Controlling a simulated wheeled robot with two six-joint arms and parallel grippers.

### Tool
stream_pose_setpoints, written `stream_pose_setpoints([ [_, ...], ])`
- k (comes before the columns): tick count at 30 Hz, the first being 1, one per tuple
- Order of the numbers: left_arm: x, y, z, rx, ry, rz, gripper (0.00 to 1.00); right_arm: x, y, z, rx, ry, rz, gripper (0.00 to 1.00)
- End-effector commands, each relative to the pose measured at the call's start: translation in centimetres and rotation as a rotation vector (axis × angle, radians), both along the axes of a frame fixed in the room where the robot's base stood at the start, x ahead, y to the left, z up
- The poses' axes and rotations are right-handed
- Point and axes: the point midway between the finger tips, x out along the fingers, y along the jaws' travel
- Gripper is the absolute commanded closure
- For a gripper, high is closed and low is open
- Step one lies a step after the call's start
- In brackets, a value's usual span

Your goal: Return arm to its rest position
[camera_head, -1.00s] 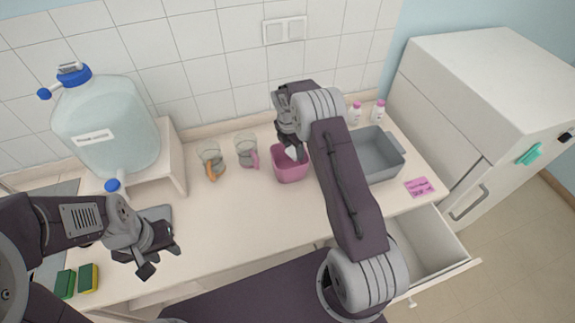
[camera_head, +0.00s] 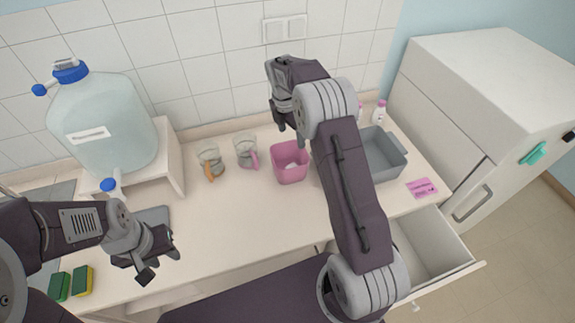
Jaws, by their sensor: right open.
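My right arm reaches up over the counter from the lower right. Its gripper (camera_head: 279,118) is raised above and behind the pink container (camera_head: 290,172), apart from it, with nothing seen in its jaws. A small white item (camera_head: 292,166) lies inside the pink container. My left gripper (camera_head: 158,262) hangs over the counter's front left part, its fingers apart and nothing between them.
A large water jug (camera_head: 105,125) stands on a white stand (camera_head: 174,165). Two glass mugs (camera_head: 211,160) (camera_head: 246,150) are left of the pink container. A grey bin (camera_head: 385,160), bottles (camera_head: 379,112) and a pink note (camera_head: 422,188) are at right. A drawer (camera_head: 432,250) is open.

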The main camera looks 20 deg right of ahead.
Motion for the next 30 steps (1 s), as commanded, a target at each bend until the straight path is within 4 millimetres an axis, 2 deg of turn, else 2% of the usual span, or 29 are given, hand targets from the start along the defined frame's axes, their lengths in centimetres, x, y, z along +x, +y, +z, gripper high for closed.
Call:
stream_pose_setpoints([
  [4,0.0,0.0,-0.1,0.0,0.0,0.0,0.64,0.0,0.1,0.5,0.0,0.0,0.0,0.22],
  [20,0.0,0.0,-0.3,0.0,0.0,0.0,0.64,0.0,0.1,0.2,0.0,0.0,0.001,0.22],
  [23,0.0,0.0,-1.4,0.0,0.0,0.0,0.64,0.7,0.6,1.9,-0.003,-0.057,0.011,0.22],
  [24,0.0,0.0,-2.0,0.0,0.0,0.0,0.64,0.5,0.9,2.8,-0.003,-0.076,0.017,0.22],
  [26,0.0,0.0,-3.0,0.0,0.0,0.0,0.64,-1.3,1.5,3.4,0.002,-0.075,0.025,0.22],
  [28,0.0,0.0,-4.0,0.0,0.0,0.0,0.64,-4.0,2.6,3.4,0.021,-0.071,0.016,0.22],
  [30,0.0,0.0,-4.8,0.0,0.0,0.0,0.64,-6.9,3.4,2.8,0.047,-0.078,-0.069,0.22],
])
